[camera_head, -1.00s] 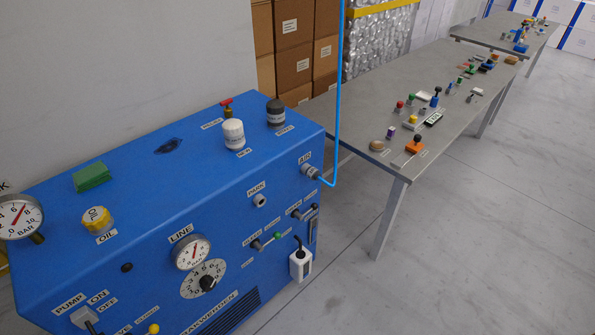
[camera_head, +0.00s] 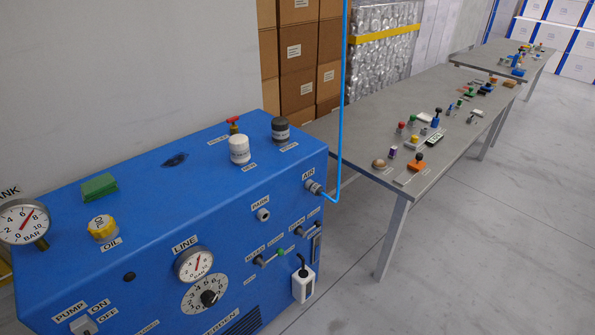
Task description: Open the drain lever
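The blue machine (camera_head: 130,235) fills the lower left of the head view. On its front face are two small levers with labels too small to read surely. A darker lever (camera_head: 308,231) sits farther right, near the face's right edge. I cannot tell for certain which one is the drain lever. Neither of my grippers is in view, and nothing touches either lever.
A white switch box (camera_head: 303,284) with a black cable hangs low at the front right. A blue hose (camera_head: 341,120) runs up from the AIR fitting. A grey table (camera_head: 365,115) with several small parts stands behind, right of the machine. The floor at right is clear.

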